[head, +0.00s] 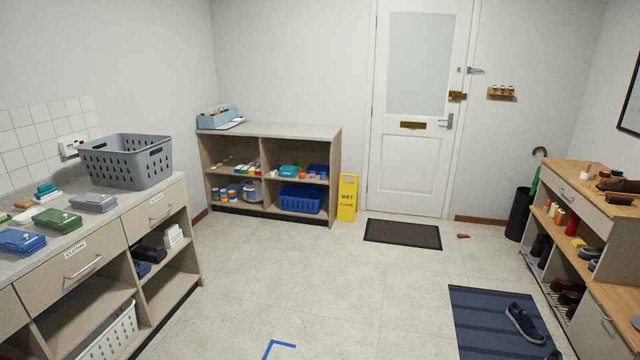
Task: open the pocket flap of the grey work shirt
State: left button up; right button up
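A folded grey garment (93,202), which looks like the grey work shirt, lies flat on the left counter (128,207), in front of the grey basket. A small light mark shows on its top. Its pocket and flap are too small to make out from here. A folded green garment (58,220) and a folded blue garment (22,241) lie to its left along the same counter. Neither of my grippers is in the head view.
A grey laundry basket (127,163) stands on the counter just behind the grey garment. The middle floor (310,275) is clear. A yellow wet-floor sign (347,197) stands by the back shelf (290,130). A shoe rack (575,215) lines the right wall.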

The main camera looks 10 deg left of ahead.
aim_at(99, 198)
jog(key=i+u, duration=0.3)
jog(key=i, duration=0.25)
jog(key=i+u, duration=0.25)
jog(key=i, duration=0.25)
jog(key=i+l+u, duration=0.3)
jog(key=i, duration=0.25)
jog(key=i+l+u, duration=0.25)
jog(key=i, duration=0.25)
